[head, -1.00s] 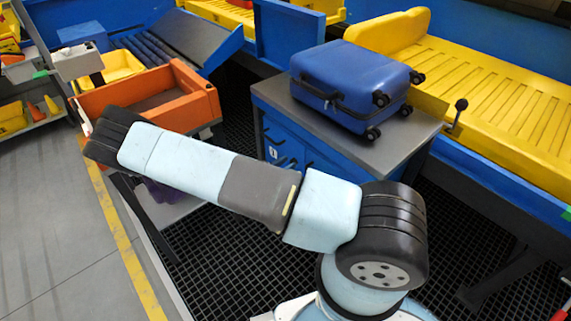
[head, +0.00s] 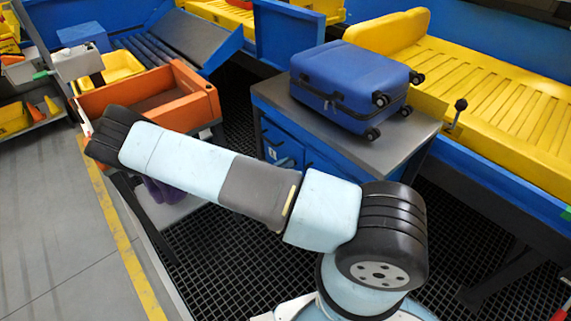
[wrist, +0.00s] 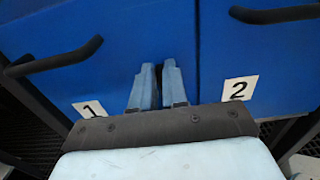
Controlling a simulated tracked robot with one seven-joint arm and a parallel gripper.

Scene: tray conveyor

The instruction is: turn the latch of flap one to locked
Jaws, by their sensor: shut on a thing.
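Flap one (wrist: 95,85) is a blue panel with a white "1" label and a bent black handle (wrist: 55,58). It also shows on the blue cabinet in the head view (head: 281,146). In the wrist view my gripper (wrist: 158,70) points at the cabinet front between the labels "1" and "2". Its two light-blue fingers are close together on a small dark part, the latch of flap one, at flap one's right edge. The fingers cover most of the latch, so I cannot tell its angle. In the head view my arm hides the gripper.
Flap two (wrist: 250,55) with its black handle (wrist: 280,14) is just right of the fingers. A blue suitcase (head: 350,80) lies on the cabinet's grey top (head: 400,140). An orange tray (head: 200,105) stands at the left, and a yellow conveyor (head: 500,100) at the right.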

